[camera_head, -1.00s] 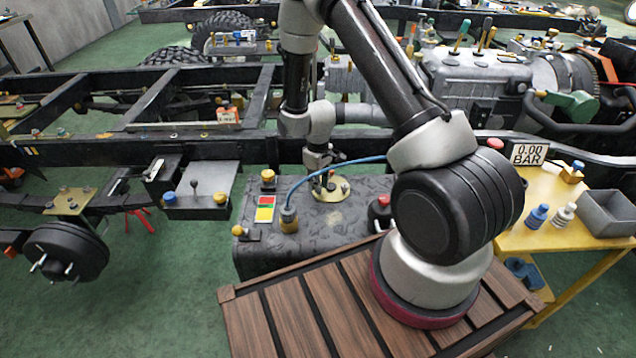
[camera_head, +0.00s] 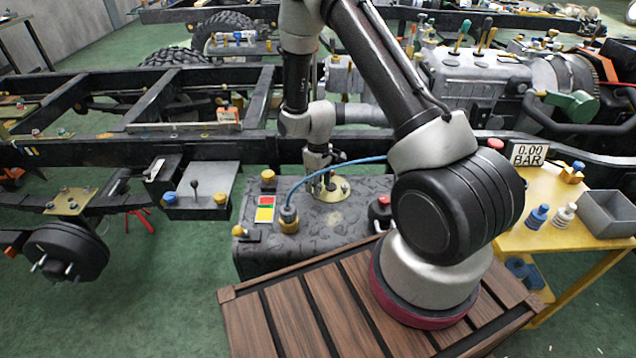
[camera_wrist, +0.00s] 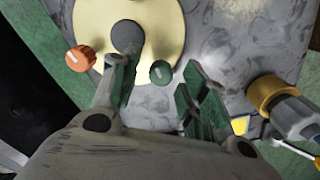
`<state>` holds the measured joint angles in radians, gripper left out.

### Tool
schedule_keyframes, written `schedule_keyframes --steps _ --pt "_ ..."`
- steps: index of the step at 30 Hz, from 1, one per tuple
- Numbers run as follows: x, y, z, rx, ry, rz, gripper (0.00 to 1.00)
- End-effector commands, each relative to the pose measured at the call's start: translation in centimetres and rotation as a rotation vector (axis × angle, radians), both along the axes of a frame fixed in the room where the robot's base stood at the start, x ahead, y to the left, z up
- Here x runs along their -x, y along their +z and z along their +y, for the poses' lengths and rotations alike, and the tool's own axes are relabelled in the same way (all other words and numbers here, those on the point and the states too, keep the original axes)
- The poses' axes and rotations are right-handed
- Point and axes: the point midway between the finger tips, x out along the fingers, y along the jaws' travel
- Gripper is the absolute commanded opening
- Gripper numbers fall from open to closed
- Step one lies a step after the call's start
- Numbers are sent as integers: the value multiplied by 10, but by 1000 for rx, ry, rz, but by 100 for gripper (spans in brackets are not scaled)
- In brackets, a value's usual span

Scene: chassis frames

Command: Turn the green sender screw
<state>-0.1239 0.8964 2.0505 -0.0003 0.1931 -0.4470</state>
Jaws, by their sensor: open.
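The green sender screw (camera_wrist: 161,72) is a small round knob with a pale slot line, at the edge of the round brass sender plate (camera_wrist: 165,20) in the wrist view. My gripper (camera_wrist: 156,84) is open, with one finger on each side of the green screw and a gap to the right finger. I cannot tell whether the left finger touches it. In the head view my gripper (camera_head: 322,172) is above the brass plate (camera_head: 336,192) on the dark tank (camera_head: 345,218); the green screw is not clear there.
An orange screw (camera_wrist: 80,58) sits on the plate's left side, close to the left finger. A brass hose fitting (camera_wrist: 268,92) stands right of the gripper. In the head view a blue hose (camera_head: 335,165) arcs close by my gripper. A red-topped part (camera_head: 383,201) stands on the tank's right.

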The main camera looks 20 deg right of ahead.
Motion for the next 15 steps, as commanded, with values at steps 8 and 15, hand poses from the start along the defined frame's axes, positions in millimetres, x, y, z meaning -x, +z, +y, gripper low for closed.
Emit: schedule_keyframes --steps 8,15 --pt "-1 21 0 -1 0 -3 44" --pt "-1 75 0 0 0 -4 44"
